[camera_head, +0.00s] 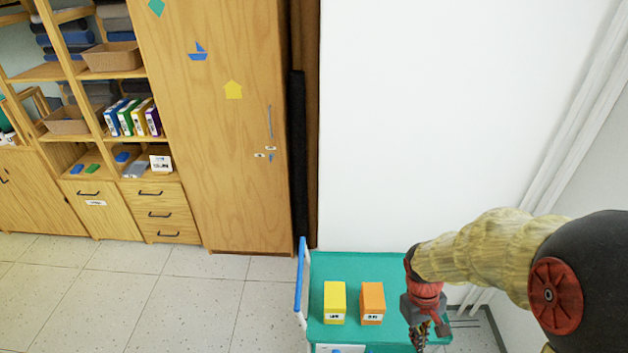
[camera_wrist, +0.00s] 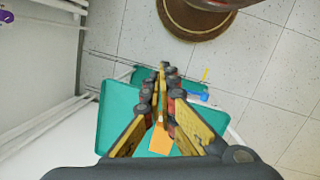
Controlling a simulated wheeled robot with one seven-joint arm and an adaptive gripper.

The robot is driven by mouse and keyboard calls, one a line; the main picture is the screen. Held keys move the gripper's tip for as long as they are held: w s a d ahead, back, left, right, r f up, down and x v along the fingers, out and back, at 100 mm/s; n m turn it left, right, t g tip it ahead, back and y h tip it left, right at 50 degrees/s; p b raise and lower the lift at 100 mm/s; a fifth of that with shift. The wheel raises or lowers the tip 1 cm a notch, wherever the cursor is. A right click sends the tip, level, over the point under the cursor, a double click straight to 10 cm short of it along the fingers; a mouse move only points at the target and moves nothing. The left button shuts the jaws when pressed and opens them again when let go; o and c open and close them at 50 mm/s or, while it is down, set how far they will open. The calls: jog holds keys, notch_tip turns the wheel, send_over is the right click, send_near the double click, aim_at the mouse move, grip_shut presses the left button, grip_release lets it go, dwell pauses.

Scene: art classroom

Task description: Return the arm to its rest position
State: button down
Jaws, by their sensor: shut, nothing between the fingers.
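My gripper (camera_head: 421,333) hangs over the right part of the green cart top in the head view, its fingers pointing down. In the wrist view my gripper (camera_wrist: 163,68) has its two fingers together at the tips, with nothing between them. My arm comes in from the right edge of the head view, bent down at the wrist. In the wrist view the fingers cover part of the cart top and part of an orange box.
The green cart top (camera_head: 346,269) holds a yellow box (camera_head: 334,302) and an orange box (camera_head: 372,303), left of my gripper. The orange box also shows in the wrist view (camera_wrist: 160,142). A wooden cabinet (camera_head: 215,180) and shelves stand left. The white wall (camera_head: 420,120) is behind.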

jog(key=s+a+r+m+t, duration=0.1)
jog(key=s+a+r+t, duration=0.1)
jog(key=r, duration=0.6)
jog(key=s+a+r+m+t+y, duration=0.1)
jog(key=s+a+r+t, duration=0.1)
jog(key=r, duration=0.6)
jog(key=s+a+r+m+t, duration=0.1)
jog(key=s+a+r+t, duration=0.1)
jog(key=r, duration=0.7)
jog(key=shift+s+a+t+y, duration=0.3)
jog(key=shift+s+a+t, duration=0.1)
jog(key=shift+s+t, duration=0.25)
jog(key=shift+w+r, duration=0.1)
jog(key=shift+w, duration=0.05)
